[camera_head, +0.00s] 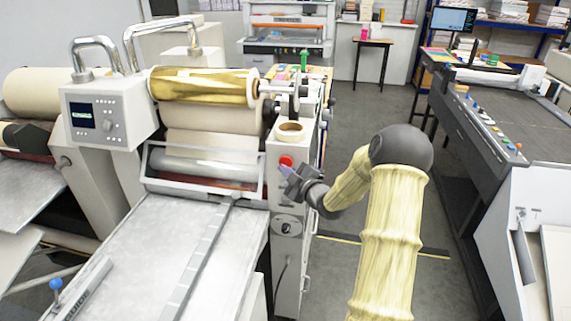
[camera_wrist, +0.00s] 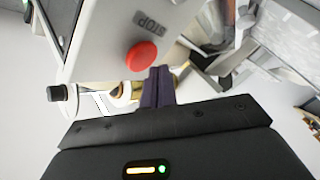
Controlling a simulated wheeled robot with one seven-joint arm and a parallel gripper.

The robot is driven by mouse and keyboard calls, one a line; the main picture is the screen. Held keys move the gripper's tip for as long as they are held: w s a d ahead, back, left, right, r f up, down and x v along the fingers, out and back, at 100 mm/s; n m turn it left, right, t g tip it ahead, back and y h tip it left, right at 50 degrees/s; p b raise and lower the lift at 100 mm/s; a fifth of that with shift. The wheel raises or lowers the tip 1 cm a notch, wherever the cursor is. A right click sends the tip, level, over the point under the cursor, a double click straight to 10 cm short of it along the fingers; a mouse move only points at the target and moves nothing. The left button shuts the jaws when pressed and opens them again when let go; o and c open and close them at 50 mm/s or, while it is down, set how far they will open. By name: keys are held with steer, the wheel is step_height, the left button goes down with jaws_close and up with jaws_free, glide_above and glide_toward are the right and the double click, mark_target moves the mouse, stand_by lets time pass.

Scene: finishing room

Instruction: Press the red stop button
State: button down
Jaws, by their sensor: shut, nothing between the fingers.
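The red stop button (camera_head: 286,162) is on the side post of the laminating machine, just below a roll of tape. In the wrist view the red button (camera_wrist: 141,56) is round, with the word STOP printed beside it on the pale panel. My gripper (camera_head: 287,172) is close to the button, slightly below it in the head view. In the wrist view the dark fingers of my gripper (camera_wrist: 158,72) are together and empty, their tips just right of and below the button. I cannot tell whether they touch it.
The laminating machine (camera_head: 110,245) with a gold foil roll (camera_head: 200,86) fills the left. A tape roll (camera_head: 290,131) sits on top of the post. A dark machine with coloured buttons (camera_head: 480,130) stands at right. Open floor (camera_head: 350,115) lies between the machines.

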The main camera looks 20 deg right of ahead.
steer(key=shift+w+d, duration=0.1)
steer(key=shift+w+d+b, duration=0.15)
steer(key=shift+w+b, duration=0.15)
steer(key=shift+b, duration=0.05)
steer(key=shift+w+d, duration=0.25)
steer(key=shift+w, duration=0.05)
stand_by(0.9)
steer(key=shift+b, duration=0.3)
steer(key=shift+s+a+b, duration=0.45)
steer(key=shift+s+b, duration=0.05)
steer(key=shift+s, duration=0.2)
steer(key=s+a+b, duration=0.1)
steer(key=s, duration=0.1)
steer(key=s+a+b, duration=0.1)
steer(key=s, duration=0.1)
steer(key=shift+a+b, duration=0.35)
steer(key=shift+a, duration=0.05)
